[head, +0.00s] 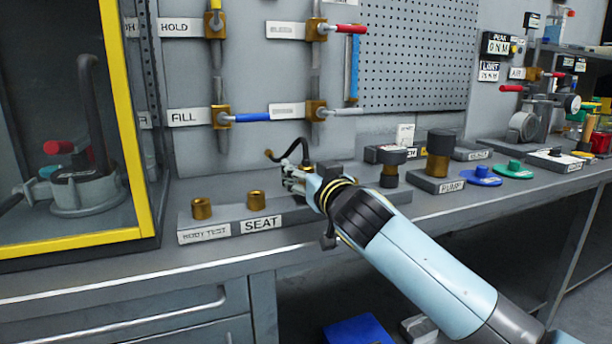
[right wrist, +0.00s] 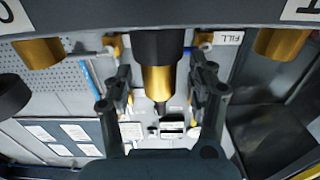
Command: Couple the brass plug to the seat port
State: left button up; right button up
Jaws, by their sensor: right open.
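The seat port (head: 256,201) is a short brass stub on the grey block, behind the SEAT label in the head view. My right gripper (head: 292,179) is just to its right, low over the block. In the right wrist view, which appears upside down, a brass piece with a black collar (right wrist: 158,80) lies between the two open fingers (right wrist: 160,108). It seems to be the brass plug; I cannot tell whether the fingers touch it. In the head view the gripper mostly hides it. A dark bent hose or handle (head: 293,150) rises behind the gripper. My left gripper is out of view.
Another brass stub (head: 201,208) stands left of the seat port, behind the BODY TEST label. A yellow-framed cabinet (head: 140,190) borders the left. A black-topped brass fitting (head: 438,165) stands near the PUMP label on the right. Valve pipes (head: 218,90) run up the wall behind.

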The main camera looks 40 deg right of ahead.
jog(key=shift+c, duration=0.3)
grip_shut()
jog(key=shift+r, duration=0.15)
